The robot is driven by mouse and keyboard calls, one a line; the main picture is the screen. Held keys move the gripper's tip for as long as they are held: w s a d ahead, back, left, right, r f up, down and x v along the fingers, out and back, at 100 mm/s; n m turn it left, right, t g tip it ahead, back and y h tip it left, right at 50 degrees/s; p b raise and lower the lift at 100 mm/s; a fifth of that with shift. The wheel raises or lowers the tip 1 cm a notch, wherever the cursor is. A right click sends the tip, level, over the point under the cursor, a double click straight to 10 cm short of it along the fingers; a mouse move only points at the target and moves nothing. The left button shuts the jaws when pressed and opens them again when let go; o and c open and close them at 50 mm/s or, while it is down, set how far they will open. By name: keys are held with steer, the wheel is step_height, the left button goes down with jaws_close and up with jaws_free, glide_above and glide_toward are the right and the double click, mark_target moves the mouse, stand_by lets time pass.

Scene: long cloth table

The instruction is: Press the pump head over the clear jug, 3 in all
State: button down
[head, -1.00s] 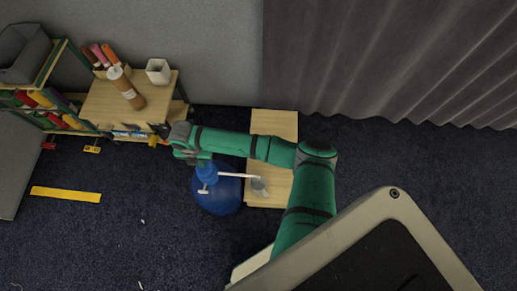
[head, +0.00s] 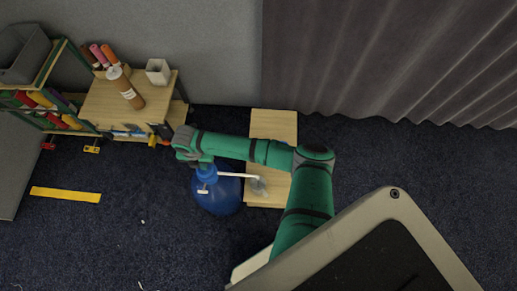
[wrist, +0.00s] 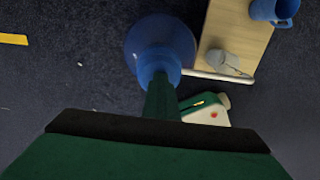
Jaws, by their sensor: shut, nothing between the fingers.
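A large round blue bottle (head: 218,197) stands on the dark carpet, with a blue pump on top and a pale spout (head: 236,175) reaching right. It also shows in the wrist view (wrist: 140,40). The clear jug (head: 257,187) is on the wooden board under the spout's outer end; it shows in the wrist view (wrist: 222,62) too. My gripper (wrist: 160,88) is shut and empty, pointing down at the pump head. It overlaps the pump in view, and I cannot tell whether it touches. In the head view my arm partly hides the pump's top.
The wooden board (head: 273,123) lies right of the bottle. A blue mug (wrist: 272,10) stands on it in the wrist view. A wooden shelf unit (head: 100,112) holds a brown bottle (head: 125,88) and a white cup (head: 158,71).

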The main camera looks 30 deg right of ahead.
steer(key=shift+a+f, duration=0.15)
steer(key=shift+f, duration=0.35)
steer(key=shift+r, duration=2)
steer(key=shift+w, duration=0.15)
steer(key=shift+r, duration=0.1)
